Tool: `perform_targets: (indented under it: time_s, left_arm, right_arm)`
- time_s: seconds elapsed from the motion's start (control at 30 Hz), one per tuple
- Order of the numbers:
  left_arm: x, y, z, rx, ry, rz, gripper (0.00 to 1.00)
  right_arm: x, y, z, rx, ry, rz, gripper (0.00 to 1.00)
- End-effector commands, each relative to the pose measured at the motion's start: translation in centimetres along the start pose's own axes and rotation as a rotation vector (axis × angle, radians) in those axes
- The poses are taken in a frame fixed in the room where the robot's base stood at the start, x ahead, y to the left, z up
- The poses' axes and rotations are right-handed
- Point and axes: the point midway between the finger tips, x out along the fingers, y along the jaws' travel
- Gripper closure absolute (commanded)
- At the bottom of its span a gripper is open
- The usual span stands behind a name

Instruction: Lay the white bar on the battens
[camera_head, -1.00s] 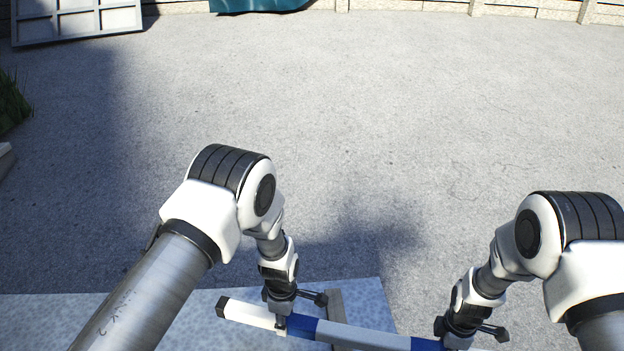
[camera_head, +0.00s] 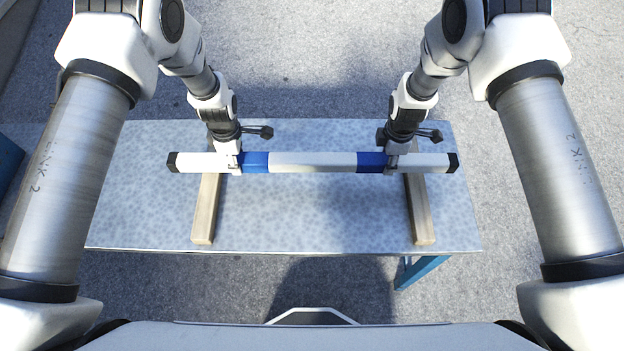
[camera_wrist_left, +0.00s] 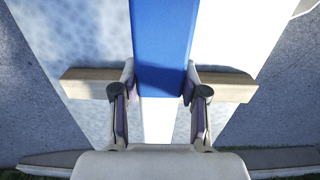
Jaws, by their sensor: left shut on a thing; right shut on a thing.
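The white bar (camera_head: 312,162) has blue bands and black end caps. It lies level across the picture in the head view, over two wooden battens, the left one (camera_head: 206,210) and the right one (camera_head: 420,210). I cannot tell whether it touches them. My left gripper (camera_head: 232,166) is shut on the bar near its left blue band. My right gripper (camera_head: 393,164) is shut on it near the right blue band. In the left wrist view the bar's blue band (camera_wrist_left: 163,45) runs between my left gripper's fingers (camera_wrist_left: 160,110), crossing above a batten (camera_wrist_left: 88,82).
The battens lie on a pale speckled table (camera_head: 310,222) with a blue leg (camera_head: 418,270). Bare tabletop lies in front of the bar, between the battens. Grey paving (camera_head: 320,60) surrounds the table. A blue object (camera_head: 8,165) stands at the left edge.

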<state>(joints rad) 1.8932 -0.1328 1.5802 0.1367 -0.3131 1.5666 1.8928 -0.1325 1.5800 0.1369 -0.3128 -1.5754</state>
Motion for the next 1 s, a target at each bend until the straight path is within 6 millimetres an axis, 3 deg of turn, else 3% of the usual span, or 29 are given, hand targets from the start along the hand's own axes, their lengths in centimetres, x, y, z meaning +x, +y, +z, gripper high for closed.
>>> perform_targets:
  time_s: [0.37,0.9,0.93,0.97,1.0]
  left_arm:
    - [0.8,0.1,0.0,0.0,0.0,0.001,1.0]
    - [5.3,0.1,0.0,0.0,0.0,0.001,1.0]
    - [4.8,0.0,0.0,0.0,0.0,0.001,0.46]
    - [4.8,0.0,0.0,0.0,0.0,0.001,0.35]
    - [4.8,0.0,0.0,0.0,0.0,0.0,0.32]
  right_arm:
    - [0.8,0.1,0.0,0.0,0.0,0.001,1.0]
    - [5.3,0.1,0.0,0.0,0.0,0.001,1.0]
    - [4.8,0.0,0.0,0.0,0.0,0.001,0.46]
    - [4.8,0.0,0.0,0.0,0.0,0.001,0.35]
    - [4.8,0.0,0.0,0.0,0.0,0.0,0.32]
